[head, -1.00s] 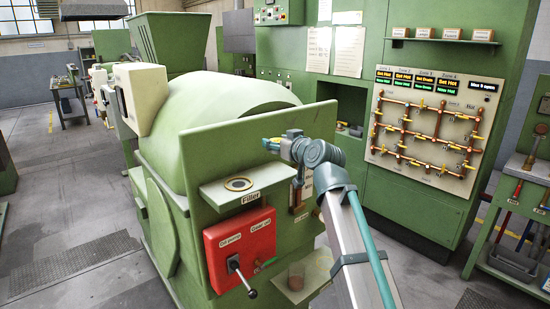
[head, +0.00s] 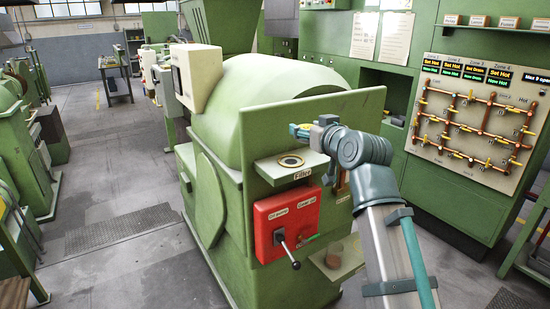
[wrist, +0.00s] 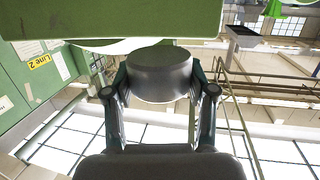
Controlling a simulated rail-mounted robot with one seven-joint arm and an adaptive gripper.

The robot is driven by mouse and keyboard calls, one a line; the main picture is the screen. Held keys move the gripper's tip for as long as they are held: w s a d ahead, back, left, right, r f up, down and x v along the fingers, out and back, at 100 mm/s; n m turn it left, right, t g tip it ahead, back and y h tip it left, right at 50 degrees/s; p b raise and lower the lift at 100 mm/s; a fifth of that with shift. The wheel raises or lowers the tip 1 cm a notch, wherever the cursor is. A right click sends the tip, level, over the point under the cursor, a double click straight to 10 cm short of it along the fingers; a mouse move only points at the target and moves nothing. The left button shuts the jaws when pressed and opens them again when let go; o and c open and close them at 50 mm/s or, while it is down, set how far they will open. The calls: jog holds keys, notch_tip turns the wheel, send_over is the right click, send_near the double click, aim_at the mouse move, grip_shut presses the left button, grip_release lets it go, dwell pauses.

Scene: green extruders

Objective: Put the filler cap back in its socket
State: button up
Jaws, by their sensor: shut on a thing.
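The filler socket (head: 290,161) is a dark round opening with a pale ring, on a small green shelf above a "Filler" label on the green machine. My gripper (head: 302,131) is above the socket and slightly to its right, in front of the upright green panel. In the wrist view my gripper (wrist: 158,95) is shut on the filler cap (wrist: 160,72), a dark grey, short cylinder held between both fingers. The cap is too small to make out clearly in the head view. The socket does not show in the wrist view.
The upright green panel (head: 345,120) stands close behind my gripper. A red control box (head: 287,222) with a lever is below the shelf. A white box (head: 196,75) is mounted at the machine's left. A pipe board (head: 478,120) is at the right.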

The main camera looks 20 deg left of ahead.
jog(key=w+a+f+p, duration=0.35)
jog(key=w+a, duration=0.25)
jog(key=w, duration=0.2)
send_over(291, 162)
jog(key=f, duration=0.5)
jog(key=shift+s+d+p, duration=0.3)
jog(key=shift+s, duration=0.1)
jog(key=shift+w+a+f, duration=0.3)
jog(key=shift+w+f, duration=0.15)
jog(key=shift+f, duration=0.3)
jog(key=shift+f+p, duration=0.45)
jog(key=shift+f, duration=1.05)
jog(key=shift+f, duration=0.2)
jog(key=o, duration=1.4)
jog(key=shift+c, duration=0.2)
jog(key=shift+r, duration=0.15)
